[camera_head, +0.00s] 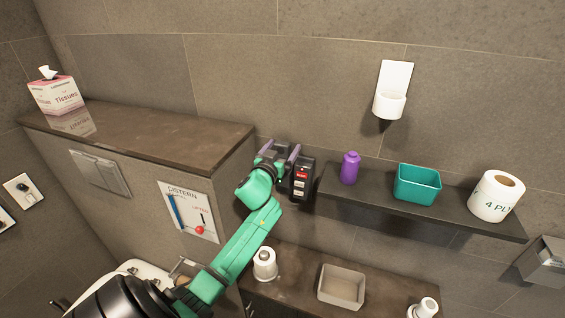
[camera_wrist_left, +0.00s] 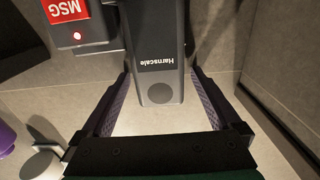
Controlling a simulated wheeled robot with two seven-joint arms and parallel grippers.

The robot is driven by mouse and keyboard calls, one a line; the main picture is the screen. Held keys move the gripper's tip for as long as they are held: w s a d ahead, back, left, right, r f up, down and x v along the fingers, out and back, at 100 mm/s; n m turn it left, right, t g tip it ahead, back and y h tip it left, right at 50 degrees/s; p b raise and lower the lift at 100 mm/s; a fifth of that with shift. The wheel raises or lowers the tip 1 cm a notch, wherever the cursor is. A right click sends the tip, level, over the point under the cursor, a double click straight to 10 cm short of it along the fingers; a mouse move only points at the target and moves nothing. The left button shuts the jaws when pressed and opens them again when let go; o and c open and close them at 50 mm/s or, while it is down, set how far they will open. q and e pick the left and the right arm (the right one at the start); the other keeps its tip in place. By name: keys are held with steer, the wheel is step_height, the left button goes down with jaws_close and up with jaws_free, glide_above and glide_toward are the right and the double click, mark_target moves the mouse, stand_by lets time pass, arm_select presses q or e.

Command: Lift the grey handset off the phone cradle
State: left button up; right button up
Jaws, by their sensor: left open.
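The phone (camera_head: 303,178) hangs on the wall left of the shelf, with a dark body, a red label and light buttons. Its grey handset (camera_wrist_left: 158,55) shows in the left wrist view, marked "Harnscale", next to the cradle body (camera_wrist_left: 90,30) with a red MSG label and a lit red button. My left gripper (camera_head: 280,151) is at the phone, its purple-padded fingers open. In the left wrist view the fingers (camera_wrist_left: 158,88) lie on either side of the handset's lower end, with a gap visible near the pads. The arm hides part of the phone in the head view. My right gripper is not in view.
The shelf (camera_head: 460,212) right of the phone holds a purple bottle (camera_head: 349,168), a teal box (camera_head: 417,184) and a paper roll (camera_head: 496,197). Below is a counter (camera_head: 300,262) with a grey tray (camera_head: 341,287). A ledge (camera_head: 150,128) with a tissue box (camera_head: 55,95) is left.

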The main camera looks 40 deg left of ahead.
mark_target(286, 122)
arm_select(q)
steer(key=shift+s, duration=0.1)
jaws_close()
steer(key=shift+r, duration=0.1)
step_height(286, 122, up, 7)
steer(key=shift+f+b, duration=0.1)
steer(key=shift+b, duration=0.2)
steer(key=p+v, duration=0.1)
steer(key=v, duration=1.7)
steer(key=shift+d, duration=0.15)
